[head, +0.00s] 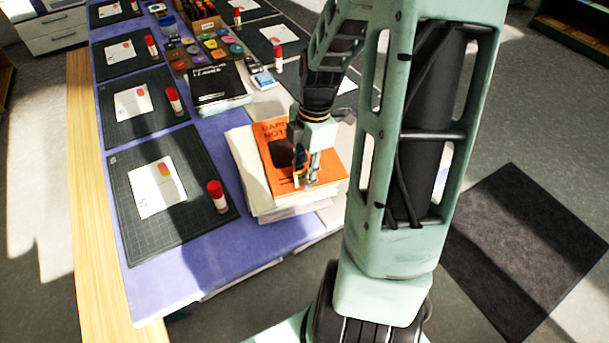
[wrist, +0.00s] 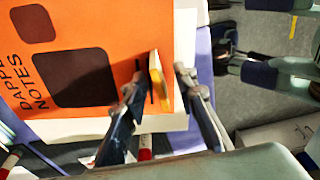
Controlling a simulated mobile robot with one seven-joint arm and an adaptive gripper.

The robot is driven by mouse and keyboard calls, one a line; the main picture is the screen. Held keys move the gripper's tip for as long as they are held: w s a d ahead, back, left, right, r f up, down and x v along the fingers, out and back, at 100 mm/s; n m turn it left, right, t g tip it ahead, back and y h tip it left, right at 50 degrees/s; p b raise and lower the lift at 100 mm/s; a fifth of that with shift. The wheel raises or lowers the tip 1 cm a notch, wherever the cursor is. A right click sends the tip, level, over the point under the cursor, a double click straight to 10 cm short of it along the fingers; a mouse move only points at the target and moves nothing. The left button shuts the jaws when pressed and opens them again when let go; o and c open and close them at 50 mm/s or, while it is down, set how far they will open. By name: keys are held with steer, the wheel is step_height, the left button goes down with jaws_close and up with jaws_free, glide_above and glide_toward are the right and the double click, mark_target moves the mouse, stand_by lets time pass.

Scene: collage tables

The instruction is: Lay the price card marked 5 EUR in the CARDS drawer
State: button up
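My gripper (head: 306,180) is low over an orange book on a stack at the table's near right corner. In the wrist view its two fingers (wrist: 163,84) are apart, on either side of a small upright yellow-and-white piece (wrist: 158,80) on the orange book. I see gaps beside the piece and cannot tell whether either finger touches it. No marking on it is readable, so I cannot tell whether it is the 5 EUR card. A white drawer unit (head: 52,27) shows at the far left in the head view; no CARDS label is readable.
The orange book (head: 275,135) lies on a stack of pale books (head: 247,165). Dark cutting mats (head: 130,205) with sheets and red-capped glue sticks (head: 216,195) line the purple-covered table (head: 170,285). A black book (head: 215,85) and several paint pots (head: 210,42) are farther back. Floor is clear at left.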

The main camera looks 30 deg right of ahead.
steer(key=shift+c, duration=0.6)
jaws_close()
steer(key=shift+r, duration=0.1)
